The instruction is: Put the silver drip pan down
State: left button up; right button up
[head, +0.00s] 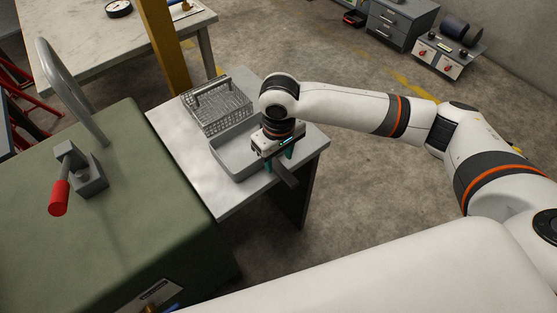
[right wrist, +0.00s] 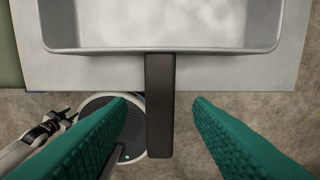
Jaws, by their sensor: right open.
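The silver drip pan (head: 233,160) sits flat on a small light-topped table (head: 185,150). It is a shallow rectangular tray, and its near wall shows in the right wrist view (right wrist: 160,50). Its dark bar handle (right wrist: 160,105) sticks out past the table edge. My right gripper (head: 281,160) is at the handle end of the pan. In the right wrist view its teal fingers (right wrist: 161,100) are open, one on each side of the handle, with a gap on both sides. My left gripper is not clear; a small dark part at lower left in that view may be it.
A wire basket (head: 218,103) with a handle stands on the same table behind the pan. A green machine (head: 120,210) with a red-knobbed lever (head: 60,195) stands to the left. A yellow post (head: 162,45) rises behind.

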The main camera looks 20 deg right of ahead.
notch_tip(320, 180, up, 10)
jog(key=shift+f+p, duration=0.2)
jog(key=shift+p, duration=0.1)
dwell(0.3)
